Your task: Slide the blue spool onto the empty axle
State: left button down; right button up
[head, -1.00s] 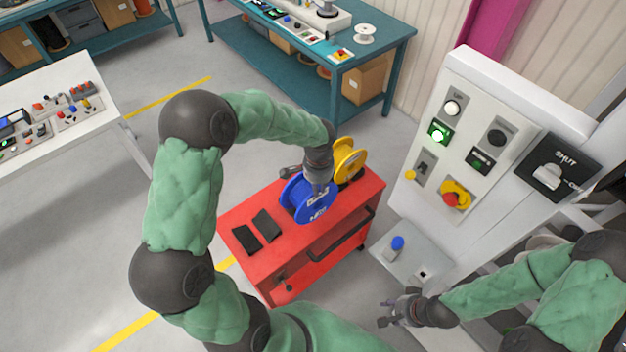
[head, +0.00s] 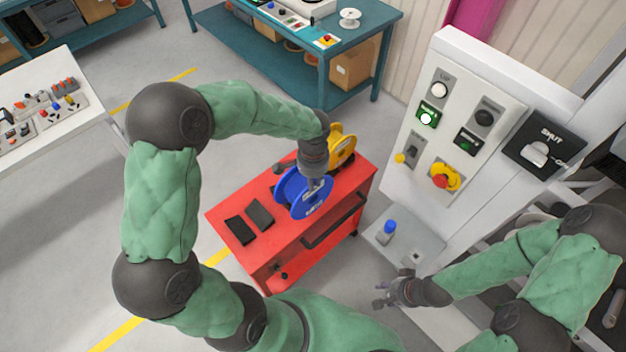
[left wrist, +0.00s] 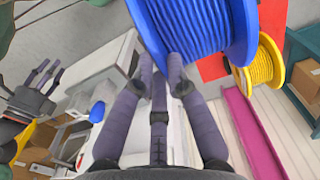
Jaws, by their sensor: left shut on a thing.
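The blue spool (head: 304,194) is above or on the red cart, in front of the yellow spool (head: 342,150); I cannot tell whether it touches the cart top. My left gripper (head: 314,181) reaches down from above and is shut on the blue spool. My right gripper (head: 382,293) is empty, fingers spread, low beside the white machine. It also shows in the left wrist view (left wrist: 42,76). I cannot make out the empty axle in either view.
The red cart (head: 232,210) carries two dark flat pads (head: 249,222). A white machine panel (head: 455,130) with switches stands at right, with a blue-capped item (head: 389,228) on its ledge. A teal bench (head: 385,35) stands behind. The floor left of the cart is clear.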

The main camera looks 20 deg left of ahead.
pick_arm(q)
jog(key=shift+r+p, duration=1.7)
jog(key=shift+r, duration=1.1)
